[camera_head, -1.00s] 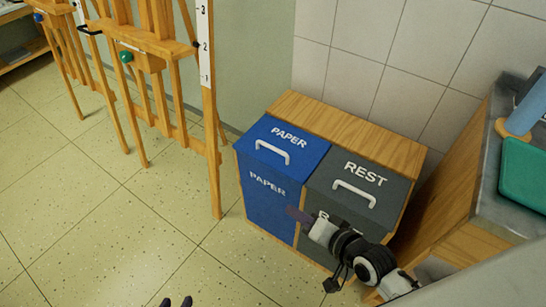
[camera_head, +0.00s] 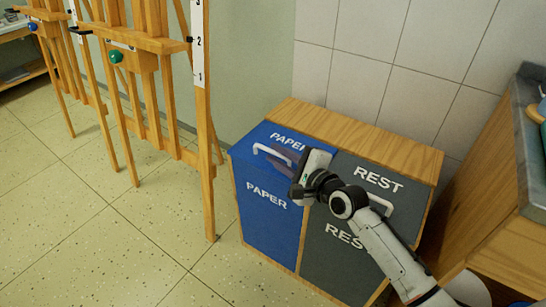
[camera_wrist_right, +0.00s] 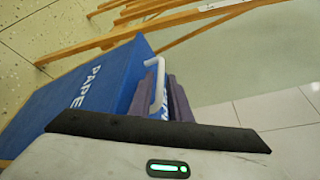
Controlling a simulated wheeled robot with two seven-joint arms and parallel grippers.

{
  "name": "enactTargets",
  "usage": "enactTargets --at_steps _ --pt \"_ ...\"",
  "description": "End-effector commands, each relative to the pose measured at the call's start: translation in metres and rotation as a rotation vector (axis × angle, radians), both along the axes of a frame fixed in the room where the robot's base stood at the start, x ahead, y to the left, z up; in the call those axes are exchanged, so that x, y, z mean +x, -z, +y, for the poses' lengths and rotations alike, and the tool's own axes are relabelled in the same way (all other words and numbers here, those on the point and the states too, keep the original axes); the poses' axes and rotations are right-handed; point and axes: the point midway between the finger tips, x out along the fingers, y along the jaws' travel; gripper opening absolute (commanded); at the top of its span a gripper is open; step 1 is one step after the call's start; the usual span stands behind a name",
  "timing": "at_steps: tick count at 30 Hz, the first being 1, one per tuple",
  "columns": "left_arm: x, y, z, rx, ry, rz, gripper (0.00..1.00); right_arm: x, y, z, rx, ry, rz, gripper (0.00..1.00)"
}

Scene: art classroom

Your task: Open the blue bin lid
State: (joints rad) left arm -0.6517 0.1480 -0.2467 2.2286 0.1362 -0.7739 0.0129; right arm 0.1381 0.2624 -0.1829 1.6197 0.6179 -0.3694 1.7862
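The blue bin lid (camera_head: 262,138), marked PAPER, is closed on the left of a wooden cabinet. Its white handle (camera_head: 270,156) also shows in the right wrist view (camera_wrist_right: 158,84). My right gripper (camera_head: 284,156) reaches over the lid at the handle's right end. In the right wrist view, its purple fingers (camera_wrist_right: 158,95) are apart, with the handle appearing between them; I cannot tell whether they touch it. Part of the lid and its lettering is hidden behind the gripper. My left gripper is out of view.
The grey REST bin (camera_head: 345,245) stands right of the blue bin, under my right arm. Wooden easels (camera_head: 205,130) stand at the left. A tiled wall is behind the cabinet and a counter (camera_head: 520,150) is at the right. The floor in front is clear.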

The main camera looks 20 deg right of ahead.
Motion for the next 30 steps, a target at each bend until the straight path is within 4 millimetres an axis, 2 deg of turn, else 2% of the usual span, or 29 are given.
enactTargets --at_steps 3,6,15,18,19,30 --pt "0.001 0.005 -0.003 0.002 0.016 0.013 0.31 0.014 0.005 0.004 0.001 0.001 -0.001 0.17" --pt "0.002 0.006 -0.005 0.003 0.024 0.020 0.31 0.020 0.005 0.006 -0.001 0.000 0.000 0.17" --pt "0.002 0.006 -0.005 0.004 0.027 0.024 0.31 0.022 0.005 0.007 -0.001 0.000 0.001 0.17" --pt "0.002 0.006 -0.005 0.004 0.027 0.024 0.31 0.021 0.005 0.007 -0.001 0.000 0.001 0.02" --pt "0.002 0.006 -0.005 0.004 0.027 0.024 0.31 0.021 0.005 0.007 -0.001 0.000 0.001 0.00" --pt "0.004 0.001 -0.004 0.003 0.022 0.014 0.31 0.023 0.001 0.011 0.011 -0.007 0.008 0.00"
